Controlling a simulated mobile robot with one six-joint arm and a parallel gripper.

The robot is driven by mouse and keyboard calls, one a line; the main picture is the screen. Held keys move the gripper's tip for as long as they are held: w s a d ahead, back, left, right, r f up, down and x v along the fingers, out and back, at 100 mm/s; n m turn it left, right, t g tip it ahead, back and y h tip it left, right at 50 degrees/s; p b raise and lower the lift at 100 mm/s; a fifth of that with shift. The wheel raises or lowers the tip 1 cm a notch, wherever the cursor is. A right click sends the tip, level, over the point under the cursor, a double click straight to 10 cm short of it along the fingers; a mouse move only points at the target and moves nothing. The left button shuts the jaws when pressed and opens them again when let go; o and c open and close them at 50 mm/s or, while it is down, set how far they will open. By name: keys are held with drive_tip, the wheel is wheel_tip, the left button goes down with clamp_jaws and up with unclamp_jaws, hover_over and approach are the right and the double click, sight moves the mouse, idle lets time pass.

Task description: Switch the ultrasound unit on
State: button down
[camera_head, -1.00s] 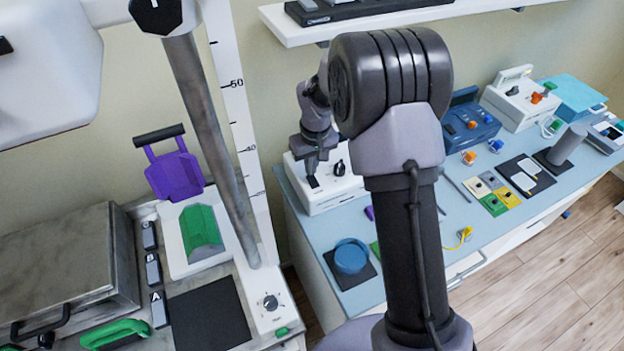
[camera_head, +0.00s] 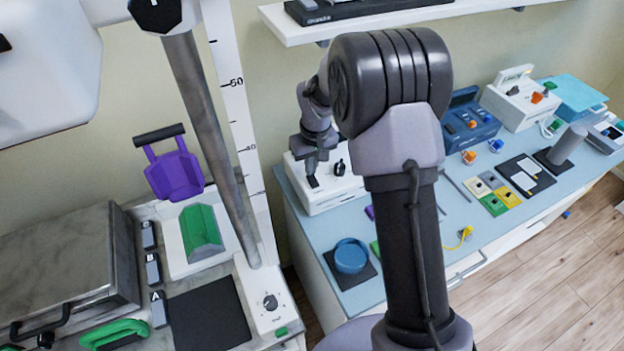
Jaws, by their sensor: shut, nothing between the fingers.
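A white box-shaped unit (camera_head: 330,196) stands at the left end of the blue-topped bench, partly hidden by my arm. It has a black knob (camera_head: 339,168) and a small dark rocker-like part (camera_head: 313,181) on its top. I cannot read any label that names it as the ultrasound unit. My gripper (camera_head: 311,174) is shut and empty, pointing down just over the dark part. I cannot tell whether the fingertips touch it.
A blue round pot (camera_head: 351,256) stands on a dark mat in front of the unit. A blue case (camera_head: 469,125) and another white unit (camera_head: 518,106) stand farther right. A shelf (camera_head: 350,22) hangs above. A slanted metal post (camera_head: 206,135) rises at left.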

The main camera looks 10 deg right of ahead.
drive_tip(key=shift+f+b, duration=0.6)
drive_tip(key=shift+f, duration=0.25)
idle(0.3)
wheel_tip(320, 180, up, 7)
drive_tip(key=p, duration=0.5)
drive_tip(key=shift+r, duration=0.1)
